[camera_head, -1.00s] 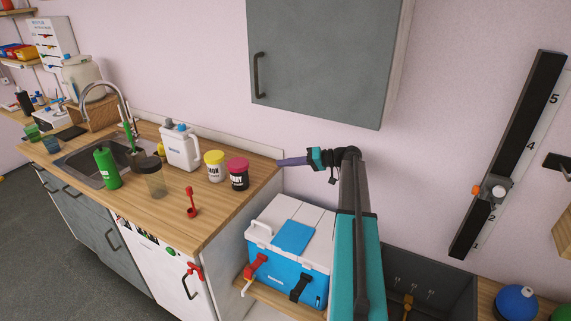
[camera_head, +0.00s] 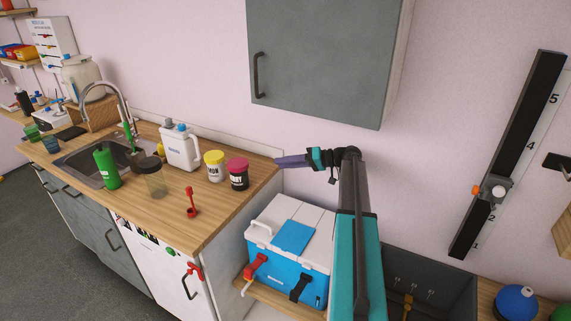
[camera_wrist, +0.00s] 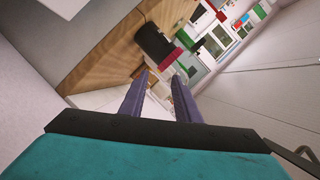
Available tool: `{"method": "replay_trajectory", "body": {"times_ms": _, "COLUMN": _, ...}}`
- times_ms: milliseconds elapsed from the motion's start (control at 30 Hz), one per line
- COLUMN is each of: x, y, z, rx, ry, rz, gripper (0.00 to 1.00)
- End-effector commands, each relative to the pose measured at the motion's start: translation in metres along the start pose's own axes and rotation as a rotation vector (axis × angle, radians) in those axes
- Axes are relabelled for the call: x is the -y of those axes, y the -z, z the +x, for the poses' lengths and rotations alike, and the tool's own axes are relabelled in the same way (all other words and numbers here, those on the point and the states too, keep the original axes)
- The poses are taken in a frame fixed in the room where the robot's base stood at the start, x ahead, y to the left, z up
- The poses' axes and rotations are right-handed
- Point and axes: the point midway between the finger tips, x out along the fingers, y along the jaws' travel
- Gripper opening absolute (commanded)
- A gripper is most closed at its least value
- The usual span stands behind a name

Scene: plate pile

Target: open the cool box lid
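The cool box (camera_head: 315,284) is blue with a white lid (camera_head: 314,216), and stands on a low wooden shelf below the counter's right end. The lid looks shut, with a blue panel on top and a white handle at its left. A red fitting (camera_head: 257,265) and a black latch (camera_head: 300,287) are on its front. My gripper (camera_head: 278,161) is above and behind the box, near the counter's back right corner, pointing left. In the wrist view its two purple fingers (camera_wrist: 161,79) are apart with nothing between them. The cool box is not clearly seen there.
The counter holds a yellow-lidded jar (camera_head: 214,166), a pink-lidded dark jar (camera_head: 238,173), a white jug (camera_head: 180,148), a green bottle (camera_head: 106,168) and a red upright item (camera_head: 191,203). A grey wall cabinet (camera_head: 320,60) hangs above. A dark bin (camera_head: 440,275) stands right.

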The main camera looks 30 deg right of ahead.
Motion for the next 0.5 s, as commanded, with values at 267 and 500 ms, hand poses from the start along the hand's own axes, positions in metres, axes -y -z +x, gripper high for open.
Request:
{"method": "replay_trajectory", "body": {"times_ms": 267, "x": -0.001, "y": 0.0, "z": -0.002, "rx": 0.0, "ry": 0.0, "rz": 0.0, "gripper": 0.3}}
{"method": "replay_trajectory", "body": {"times_ms": 500, "x": -0.002, "y": -0.001, "z": -0.021, "rx": -0.001, "ry": -0.001, "rz": -0.001, "gripper": 0.3}}
